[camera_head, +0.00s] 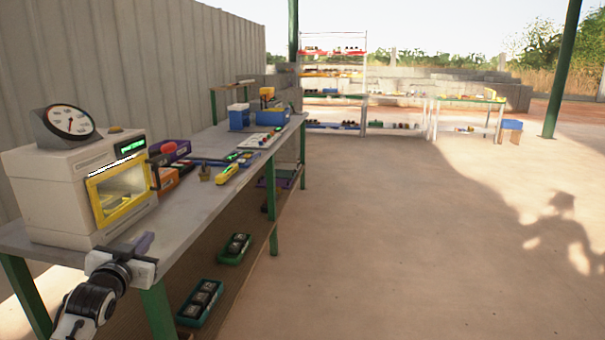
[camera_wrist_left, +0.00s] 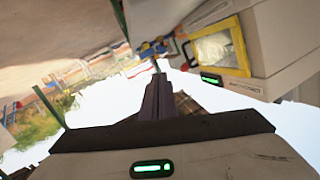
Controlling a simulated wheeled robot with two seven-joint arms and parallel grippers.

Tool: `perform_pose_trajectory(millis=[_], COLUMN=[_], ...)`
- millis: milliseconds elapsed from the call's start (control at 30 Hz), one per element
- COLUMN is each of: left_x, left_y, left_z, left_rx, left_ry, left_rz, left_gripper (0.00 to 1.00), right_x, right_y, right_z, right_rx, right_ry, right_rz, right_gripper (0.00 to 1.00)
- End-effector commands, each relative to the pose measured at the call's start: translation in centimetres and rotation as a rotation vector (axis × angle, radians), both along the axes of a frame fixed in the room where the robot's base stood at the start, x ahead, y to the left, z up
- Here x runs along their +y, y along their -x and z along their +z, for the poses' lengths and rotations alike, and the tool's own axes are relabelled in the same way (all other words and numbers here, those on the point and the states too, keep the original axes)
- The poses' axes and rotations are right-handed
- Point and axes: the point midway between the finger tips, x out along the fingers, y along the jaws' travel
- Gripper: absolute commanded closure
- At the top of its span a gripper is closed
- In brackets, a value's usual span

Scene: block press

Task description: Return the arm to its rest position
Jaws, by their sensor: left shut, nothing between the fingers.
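My left gripper (camera_head: 143,243) is at the near edge of the workbench, in front of the press machine. Its fingers are together with nothing between them; they also show shut in the left wrist view (camera_wrist_left: 157,85). The block press (camera_head: 75,190) is a pale box with a yellow-framed window (camera_head: 119,190) and a round gauge (camera_head: 69,122) on top. In the left wrist view the press (camera_wrist_left: 270,50) appears rotated at the upper right, apart from the fingers. My right gripper is not in view.
The grey workbench (camera_head: 205,205) runs away along the wall, with tools, bins and a blue box (camera_head: 239,116) on it. Green trays (camera_head: 200,302) with dark blocks sit on its lower shelf. A shelf rack (camera_head: 334,75) and another table (camera_head: 465,99) stand farther back. The floor at right is clear.

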Motion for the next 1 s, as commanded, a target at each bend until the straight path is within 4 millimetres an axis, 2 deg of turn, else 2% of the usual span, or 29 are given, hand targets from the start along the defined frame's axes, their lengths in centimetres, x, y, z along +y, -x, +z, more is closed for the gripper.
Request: perform_pose_trajectory(millis=[33, 167, 267, 367, 400, 467, 567, 600, 700, 800, 900, 1000], left_x=[-1.2, -3.4, -5.5, -7.8, -8.9, -10.5, -13.0, -14.0, -16.3, -18.1, -19.3, -20.0], left_y=[1.2, 3.9, 7.0, 11.1, 13.2, 16.4, 22.3, 24.8, 31.2, 36.8, 41.0, 43.4], left_z=[-3.2, -8.3, -12.8, -17.8, -19.8, -22.7, -26.8, -28.2, -31.1, -32.8, -33.6, -33.9], left_rx=[0.042, 0.106, 0.167, 0.241, 0.273, 0.322, 0.406, 0.439, 0.522, 0.594, 0.646, 0.676], left_ry=[0.000, 0.012, 0.028, 0.051, 0.063, 0.083, 0.124, 0.142, 0.188, 0.234, 0.268, 0.289], left_rz=[-0.016, -0.048, -0.076, -0.106, -0.118, -0.138, -0.164, -0.173, -0.189, -0.197, -0.197, -0.197], left_gripper=[1.00, 1.00, 1.00, 1.00, 1.00, 1.00, 1.00, 1.00, 1.00, 1.00, 1.00, 1.00], right_x=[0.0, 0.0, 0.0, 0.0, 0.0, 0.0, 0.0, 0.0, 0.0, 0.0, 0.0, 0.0], right_y=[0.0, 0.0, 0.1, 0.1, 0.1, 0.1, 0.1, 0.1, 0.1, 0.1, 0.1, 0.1], right_z=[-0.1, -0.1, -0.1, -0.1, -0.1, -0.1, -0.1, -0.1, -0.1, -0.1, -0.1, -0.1], right_rx=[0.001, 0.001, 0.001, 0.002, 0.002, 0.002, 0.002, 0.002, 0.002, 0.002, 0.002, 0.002], right_ry=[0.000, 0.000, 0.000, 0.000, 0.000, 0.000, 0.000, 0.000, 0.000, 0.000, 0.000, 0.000], right_rz=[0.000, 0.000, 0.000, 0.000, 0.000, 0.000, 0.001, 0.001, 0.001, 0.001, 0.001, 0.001], right_gripper=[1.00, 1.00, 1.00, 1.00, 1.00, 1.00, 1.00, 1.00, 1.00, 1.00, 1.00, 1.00])
